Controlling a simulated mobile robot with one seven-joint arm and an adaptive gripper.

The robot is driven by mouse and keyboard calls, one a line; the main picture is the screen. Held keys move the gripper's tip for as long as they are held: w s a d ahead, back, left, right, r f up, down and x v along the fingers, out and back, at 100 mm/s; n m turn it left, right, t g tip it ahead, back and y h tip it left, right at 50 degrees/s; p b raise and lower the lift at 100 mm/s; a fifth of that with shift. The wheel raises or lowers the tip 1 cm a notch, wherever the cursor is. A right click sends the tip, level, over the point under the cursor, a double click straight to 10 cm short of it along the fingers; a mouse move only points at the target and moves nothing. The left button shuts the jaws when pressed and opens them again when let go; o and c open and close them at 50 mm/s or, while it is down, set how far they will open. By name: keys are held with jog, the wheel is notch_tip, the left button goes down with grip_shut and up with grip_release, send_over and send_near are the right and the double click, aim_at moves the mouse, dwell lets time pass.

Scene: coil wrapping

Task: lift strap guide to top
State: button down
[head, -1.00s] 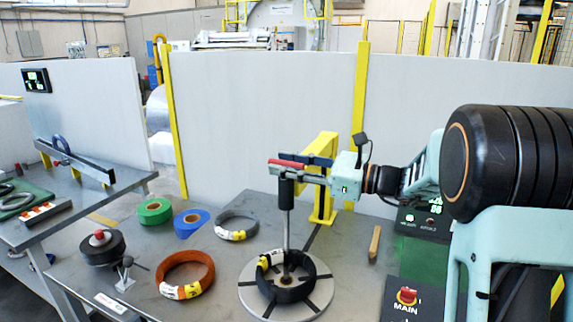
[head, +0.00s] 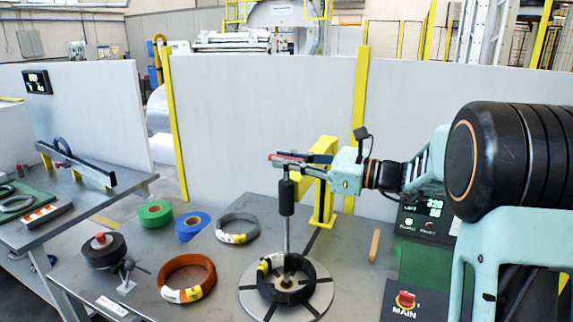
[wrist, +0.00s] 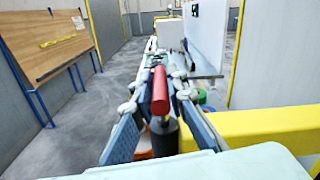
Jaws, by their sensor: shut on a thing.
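My gripper (head: 290,161) is at the top of the upright post (head: 286,235), above its black sleeve (head: 286,197). It is shut on a red rounded piece (wrist: 160,90), apparently the strap guide's handle, which sits between the fingers in the wrist view. The red piece also shows at the fingertips in the head view (head: 284,156). The dark sleeve shows just below it in the wrist view (wrist: 164,139). A black coil (head: 289,292) with a yellow-and-white label lies around the post's foot on a round slotted turntable (head: 323,300). How the handle joins the post is hidden.
A yellow bracket (head: 322,205) stands close behind my gripper. An orange coil (head: 187,273), a grey coil (head: 237,228), green tape (head: 155,212) and blue tape (head: 192,225) lie to the left. A control panel (head: 405,301) with a red button is at right.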

notch_tip(320, 180, up, 20)
jog(key=p, duration=1.1)
jog(key=shift+r, duration=0.15)
jog(key=c, duration=1.9)
grip_release()
jog(key=shift+c, duration=0.2)
jog(key=shift+f, duration=0.2)
jog(key=v, duration=1.2)
